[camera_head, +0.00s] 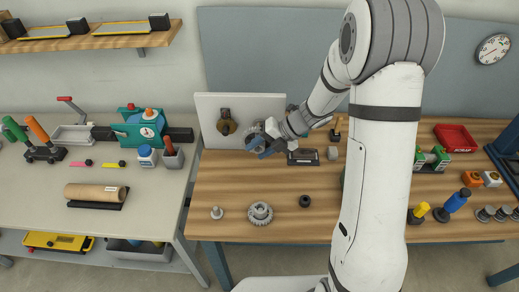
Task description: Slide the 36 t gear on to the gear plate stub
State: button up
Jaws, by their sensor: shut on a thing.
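The gear plate (262,103) is a pale upright panel at the back left of the wooden table. A bronze-brown gear-like part (227,124) is mounted on its left half. My gripper (258,146), with blue fingertips, is at the lower right part of the plate. It is shut on a grey gear (257,128), which is small in view and partly hidden by the gripper. The stub is hidden; I cannot tell whether the gear is around it or only in front of it. Another grey toothed gear (260,213) lies flat near the table's front edge.
A small grey flanged part (217,212) and a black ring (305,201) lie at the table front. A dark tray-like block (303,157) and a grey block (332,153) sit right of my gripper. My arm hides the table's middle. A red bin (455,138) stands back right.

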jog(key=shift+w+r+p, duration=0.1)
jog(key=shift+w+p, duration=0.35)
jog(key=shift+w, duration=0.65)
jog(key=o, duration=1.1)
jog(key=shift+w, duration=0.1)
jog(key=shift+w+d+r, duration=0.1)
jog(key=shift+d+r, duration=0.35)
jog(key=v, duration=0.6)
jog(key=shift+s+d+r+b, duration=0.15)
jog(key=shift+s+d+b, duration=0.1)
jog(key=shift+d+b, duration=0.05)
